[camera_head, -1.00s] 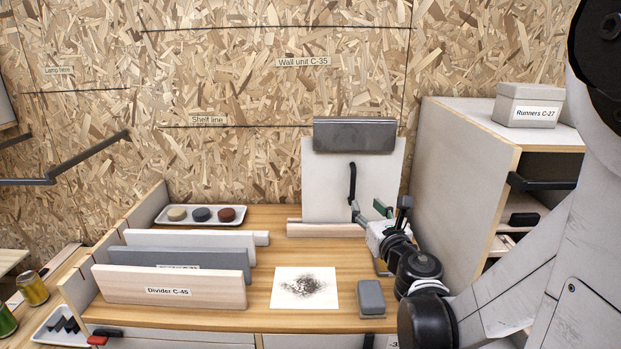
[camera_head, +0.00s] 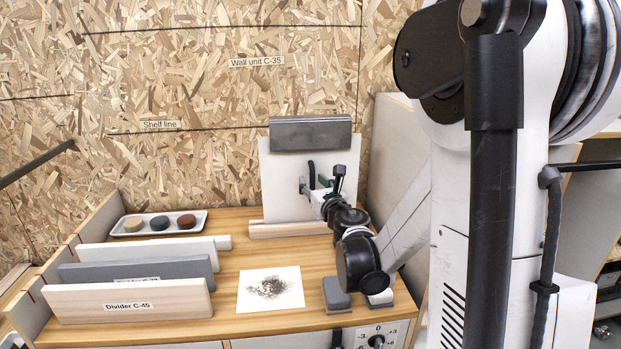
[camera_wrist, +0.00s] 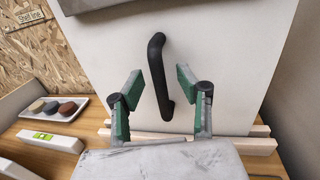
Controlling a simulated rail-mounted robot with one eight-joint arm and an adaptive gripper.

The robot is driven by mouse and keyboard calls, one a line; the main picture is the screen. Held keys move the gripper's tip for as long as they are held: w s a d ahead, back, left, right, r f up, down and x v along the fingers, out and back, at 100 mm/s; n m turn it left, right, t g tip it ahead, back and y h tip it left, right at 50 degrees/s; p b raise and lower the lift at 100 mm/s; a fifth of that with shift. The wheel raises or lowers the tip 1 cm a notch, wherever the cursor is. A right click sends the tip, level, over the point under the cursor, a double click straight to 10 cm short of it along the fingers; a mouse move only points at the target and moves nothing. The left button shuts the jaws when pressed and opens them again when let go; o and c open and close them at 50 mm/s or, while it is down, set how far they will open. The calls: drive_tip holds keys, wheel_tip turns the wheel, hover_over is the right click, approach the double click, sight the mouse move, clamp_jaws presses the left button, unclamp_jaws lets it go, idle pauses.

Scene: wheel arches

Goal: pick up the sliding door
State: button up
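The sliding door is a pale upright panel (camera_head: 282,180) with a black curved handle (camera_head: 311,168) on its front. Its foot is at a light wooden rail (camera_head: 275,231) at the back of the bench. My gripper (camera_head: 314,184), with green finger pads, is open in front of the door. In the wrist view the door (camera_wrist: 225,50) fills the background, and the handle (camera_wrist: 157,65) shows between the two spread fingers (camera_wrist: 159,84) with gaps on both sides. The fingers are not closed on it. Whether the fingertips reach as deep as the handle is hard to tell.
A dark grey metal bar (camera_head: 310,133) sits across the door's top. A tray (camera_head: 118,231) with three round pieces and several upright divider boards (camera_head: 130,301) stand left. A speckled sheet (camera_head: 245,292) and grey block (camera_head: 336,294) lie in front. A cabinet side (camera_head: 392,140) stands right.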

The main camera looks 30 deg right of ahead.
drive_tip(key=shift+w, duration=0.5)
clamp_jaws()
